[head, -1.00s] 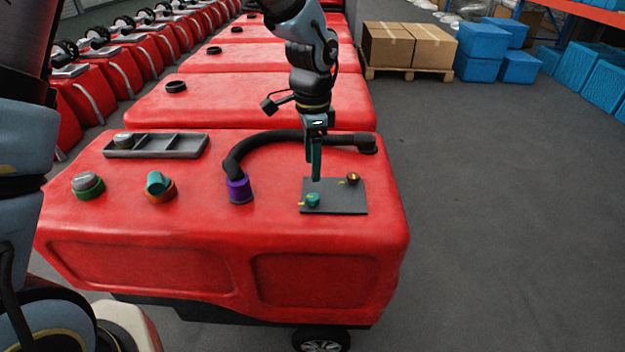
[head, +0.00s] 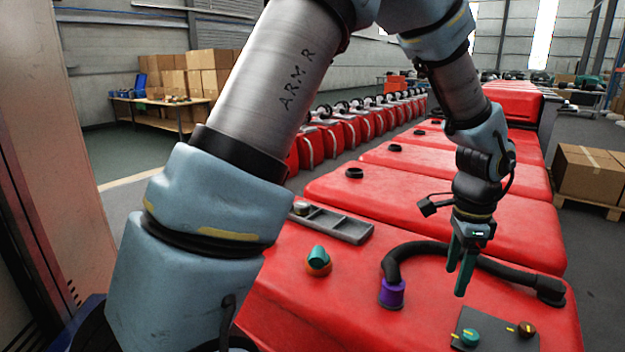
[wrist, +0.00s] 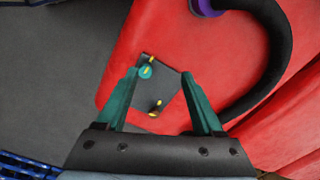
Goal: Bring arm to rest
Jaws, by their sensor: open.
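My gripper (head: 461,262) has two teal fingers and points down above the red tank top, empty. In the wrist view my gripper (wrist: 167,88) is open, its fingers apart on either side of a dark plate (wrist: 166,103). The plate carries a teal knob (wrist: 146,72) with a yellow mark and a brown knob (wrist: 156,108). In the head view the plate (head: 497,336) lies at the lower right, with the teal knob (head: 469,338) and the brown knob (head: 526,329) on it. My fingers are clear of both knobs.
A black hose (head: 430,247) with a purple collar (head: 391,293) curves behind my gripper. An orange-and-teal cap (head: 318,262) and a grey tray (head: 338,224) sit to the left. More red tanks (head: 400,196) stand behind. Cardboard boxes (head: 590,172) are at the right.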

